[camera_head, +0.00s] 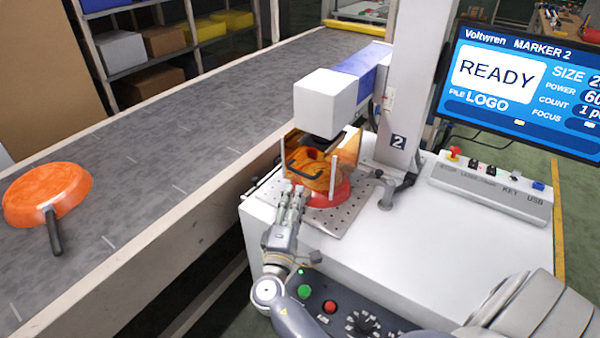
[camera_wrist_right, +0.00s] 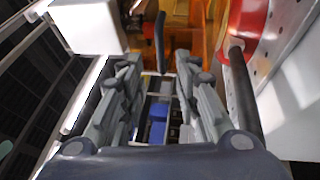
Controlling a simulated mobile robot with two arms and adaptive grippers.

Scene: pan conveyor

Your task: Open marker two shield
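Marker two has a white laser head (camera_head: 325,100) on a column with a "2" label. Its shield (camera_head: 347,150) is a see-through orange guard below the head, standing around a red pan (camera_head: 335,193) on a perforated plate. A black shield handle (camera_head: 305,175) is on its front. My right gripper (camera_head: 293,194) is just in front of the shield, fingers apart and empty. In the right wrist view, the handle (camera_wrist_right: 160,42) stands ahead of and between the fingertips (camera_wrist_right: 158,62), with no clear contact. The pan's black handle (camera_wrist_right: 243,95) is right of the fingers. My left gripper is not in view.
A conveyor (camera_head: 150,140) runs along the left with an orange pan (camera_head: 48,195) on it. A screen (camera_head: 525,85) reads READY, MARKER 2. A control box (camera_head: 490,185) sits on the white bench (camera_head: 400,240). Green and red buttons are on the front panel (camera_head: 345,310).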

